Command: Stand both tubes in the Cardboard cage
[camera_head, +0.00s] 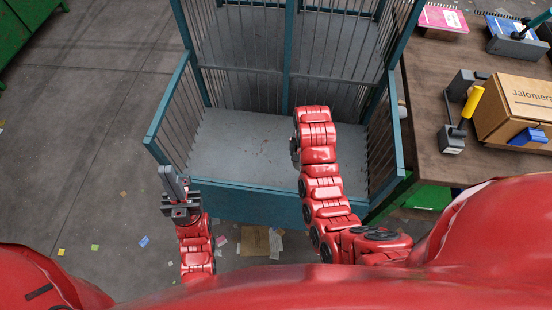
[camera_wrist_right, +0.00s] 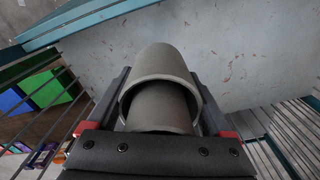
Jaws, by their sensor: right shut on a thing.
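The cage (camera_head: 240,200) is a teal-framed enclosure with barred sides and a bare grey floor, in the middle of the head view. My right arm reaches over it, and its gripper is mostly hidden behind the arm there. In the right wrist view my right gripper (camera_wrist_right: 160,78) is shut on a grey hollow tube (camera_wrist_right: 165,60), its round open end towards the camera and the cage floor beyond it. My left gripper (camera_head: 174,184) is outside the cage's front left corner, fingers close together, with no tube visible in it. I see no second tube.
Small paper scraps lie on the grey floor. A green cabinet (camera_head: 22,40) stands at the far left.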

